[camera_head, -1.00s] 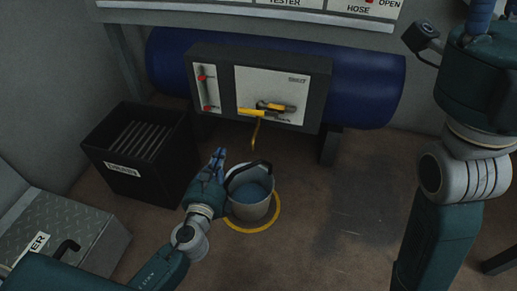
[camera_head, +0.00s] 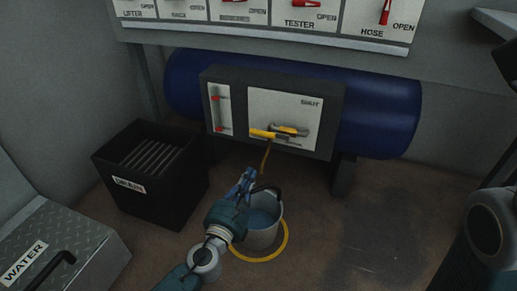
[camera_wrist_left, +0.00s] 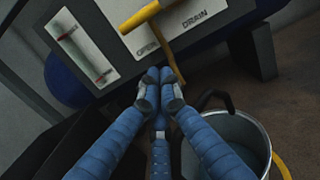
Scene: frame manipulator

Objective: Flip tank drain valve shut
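The drain valve's yellow handle (camera_head: 262,134) lies roughly level, pointing left from the brass valve (camera_head: 290,130) on the tank's white panel (camera_head: 262,103). The panel reads SHUT at upper right. In the left wrist view, the handle (camera_wrist_left: 140,16) is above the OPEN and DRAIN lettering. A thin yellow spout (camera_head: 265,158) hangs below the valve. My left gripper (camera_head: 249,174) is below and left of the handle, apart from it. In the left wrist view its blue fingers (camera_wrist_left: 158,88) meet at the tips, with nothing visible between them. My right gripper is out of view.
A grey bucket (camera_head: 262,235) stands below the spout inside a yellow floor ring (camera_head: 284,244), close to my left gripper. A black bin (camera_head: 150,200) and a metal WATER box (camera_head: 85,240) are at left. The blue tank (camera_head: 385,115) is behind. Floor right of the bucket is clear.

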